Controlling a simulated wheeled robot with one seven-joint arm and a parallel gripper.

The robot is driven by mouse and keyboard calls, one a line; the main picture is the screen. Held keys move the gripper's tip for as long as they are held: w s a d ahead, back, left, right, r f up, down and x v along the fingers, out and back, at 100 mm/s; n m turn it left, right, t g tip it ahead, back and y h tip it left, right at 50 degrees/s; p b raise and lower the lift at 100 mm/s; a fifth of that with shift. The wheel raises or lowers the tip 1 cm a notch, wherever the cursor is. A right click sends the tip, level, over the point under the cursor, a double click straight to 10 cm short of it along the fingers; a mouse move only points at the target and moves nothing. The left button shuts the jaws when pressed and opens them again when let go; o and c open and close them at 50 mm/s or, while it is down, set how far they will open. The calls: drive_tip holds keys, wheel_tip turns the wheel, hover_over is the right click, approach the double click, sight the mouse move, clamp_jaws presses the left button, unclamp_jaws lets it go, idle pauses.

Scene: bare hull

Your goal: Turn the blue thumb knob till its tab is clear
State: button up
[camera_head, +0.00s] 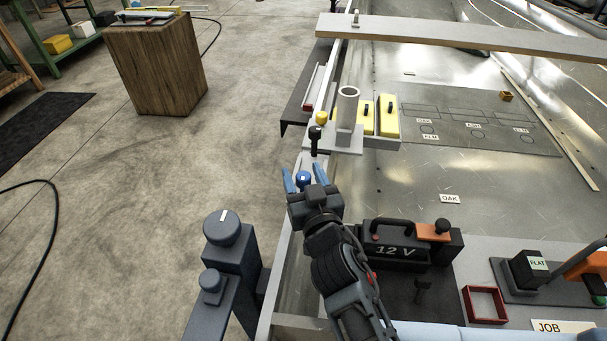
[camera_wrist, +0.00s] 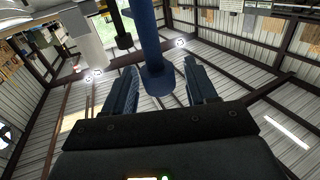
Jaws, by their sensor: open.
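The blue thumb knob (camera_head: 304,178) stands on the narrow rail at the hull's left edge. My gripper (camera_head: 302,175) is open, with one blue finger on each side of the knob. In the wrist view the knob shows as a blue post with a wider end (camera_wrist: 158,82), between the two spread fingers (camera_wrist: 161,88). Gaps show there between the knob and both fingers, so it does not look gripped. I cannot make out the knob's tab or which way it points.
A black knob (camera_head: 315,134) and a yellow knob (camera_head: 321,118) stand just beyond on the same rail. A grey upright tube (camera_head: 347,108) and yellow blocks (camera_head: 389,116) are near them. A 12 V battery (camera_head: 395,248) sits to the right of my arm.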

drive_tip(key=shift+c, duration=0.3)
drive_tip(key=c, duration=0.9)
drive_tip(key=shift+o, duration=0.2)
